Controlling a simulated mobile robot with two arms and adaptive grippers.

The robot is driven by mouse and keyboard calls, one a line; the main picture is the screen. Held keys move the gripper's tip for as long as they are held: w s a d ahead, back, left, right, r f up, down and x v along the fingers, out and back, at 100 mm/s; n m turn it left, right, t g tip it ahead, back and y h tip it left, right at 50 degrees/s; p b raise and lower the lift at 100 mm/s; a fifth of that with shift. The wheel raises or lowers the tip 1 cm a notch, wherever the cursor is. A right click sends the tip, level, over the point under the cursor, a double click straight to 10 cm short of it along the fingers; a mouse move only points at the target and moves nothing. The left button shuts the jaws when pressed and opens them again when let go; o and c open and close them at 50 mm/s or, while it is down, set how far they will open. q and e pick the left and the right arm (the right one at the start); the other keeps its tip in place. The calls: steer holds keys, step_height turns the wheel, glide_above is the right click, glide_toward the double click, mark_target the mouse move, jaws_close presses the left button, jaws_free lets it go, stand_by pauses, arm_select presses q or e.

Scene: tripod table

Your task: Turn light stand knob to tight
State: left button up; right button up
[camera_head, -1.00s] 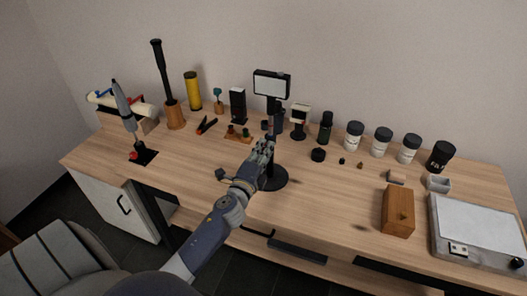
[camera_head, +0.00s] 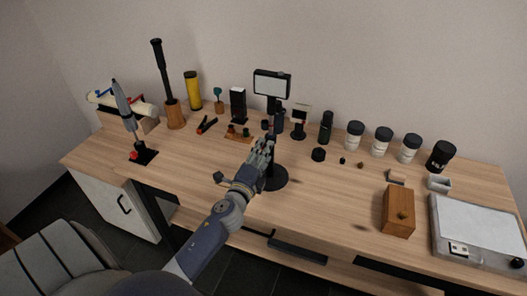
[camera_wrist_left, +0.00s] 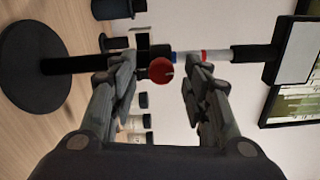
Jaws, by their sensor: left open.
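The light stand (camera_head: 276,178) has a round black base, a black pole and a rectangular light panel (camera_head: 271,84) on top. In the left wrist view it lies sideways, with its base (camera_wrist_left: 38,68) at the left and the panel at the right. A red round knob (camera_wrist_left: 161,70) sits on the pole by a black collar. My left gripper (camera_head: 267,143) is in front of the pole; its open fingers (camera_wrist_left: 153,84) lie on both sides of the knob in the left wrist view. I cannot tell whether they touch it. In the head view the knob is hidden. My right gripper is not in view.
Behind the stand are a small display stand (camera_head: 300,117) and a black bottle (camera_head: 325,128). A black round cap (camera_head: 318,154) lies to the right. A wooden block (camera_head: 398,212) and a white flat device (camera_head: 476,230) stand further right. The table front right of the base is clear.

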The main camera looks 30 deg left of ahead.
arm_select(q)
steer(key=v, duration=1.1)
